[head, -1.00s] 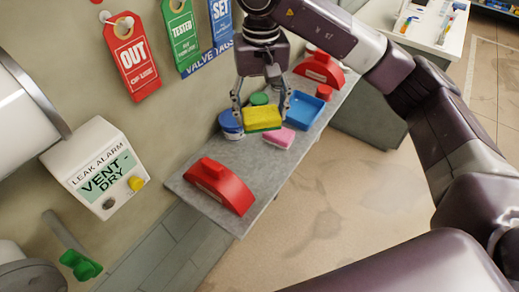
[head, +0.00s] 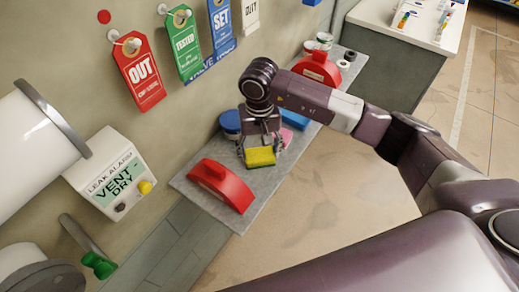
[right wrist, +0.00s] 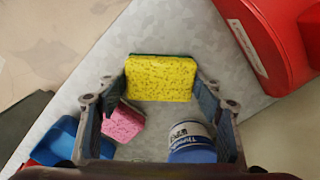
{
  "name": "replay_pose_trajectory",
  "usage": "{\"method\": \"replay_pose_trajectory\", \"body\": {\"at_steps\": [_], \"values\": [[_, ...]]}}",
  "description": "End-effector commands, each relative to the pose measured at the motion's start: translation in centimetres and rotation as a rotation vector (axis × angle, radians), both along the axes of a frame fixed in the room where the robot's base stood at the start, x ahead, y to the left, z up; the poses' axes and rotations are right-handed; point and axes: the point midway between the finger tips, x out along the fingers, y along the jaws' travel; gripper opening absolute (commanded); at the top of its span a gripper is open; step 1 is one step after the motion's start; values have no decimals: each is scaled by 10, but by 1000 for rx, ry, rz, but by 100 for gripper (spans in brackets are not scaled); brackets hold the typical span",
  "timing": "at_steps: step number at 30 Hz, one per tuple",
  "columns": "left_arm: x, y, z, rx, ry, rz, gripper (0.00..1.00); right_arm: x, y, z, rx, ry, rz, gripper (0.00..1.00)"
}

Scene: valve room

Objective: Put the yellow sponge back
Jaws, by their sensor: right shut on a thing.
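The yellow sponge (head: 260,156), with a dark green backing, is between the fingers of my right gripper (head: 261,149). In the right wrist view the sponge (right wrist: 160,79) sits across the fingertips of the gripper (right wrist: 161,92), which is shut on it. It is over the grey shelf (head: 240,205), just right of the near red lockout piece; I cannot tell whether it touches the shelf. A pink sponge (right wrist: 124,122) and a blue-lidded tub (right wrist: 190,142) are behind it. My left gripper is not in view.
The near red piece (head: 222,185) stands at the shelf's front end. A blue tray (head: 293,119) and another red piece (head: 319,69) are farther back. Hanging tags (head: 139,68) and a leak alarm box (head: 112,175) are on the wall. Bare shelf lies around the near red piece.

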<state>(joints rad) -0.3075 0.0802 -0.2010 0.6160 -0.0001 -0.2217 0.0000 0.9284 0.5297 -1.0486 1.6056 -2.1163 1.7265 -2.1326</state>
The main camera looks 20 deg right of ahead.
Motion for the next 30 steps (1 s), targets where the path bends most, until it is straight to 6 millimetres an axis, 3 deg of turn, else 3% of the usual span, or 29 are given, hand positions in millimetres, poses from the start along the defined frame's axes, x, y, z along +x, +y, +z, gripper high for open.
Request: {"method": "replay_pose_trajectory", "body": {"at_steps": [2,3,8,20,30], "values": [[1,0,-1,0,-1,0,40,0,0,-1,-1,1,1,41],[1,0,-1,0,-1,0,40,0,0,-1,-1,1,1,62],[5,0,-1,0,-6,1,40,0,0,-1,-1,1,1,78],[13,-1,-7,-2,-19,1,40,1,0,8,0,-3,2,78],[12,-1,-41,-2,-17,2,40,1,0,72,-1,-6,3,78]]}}
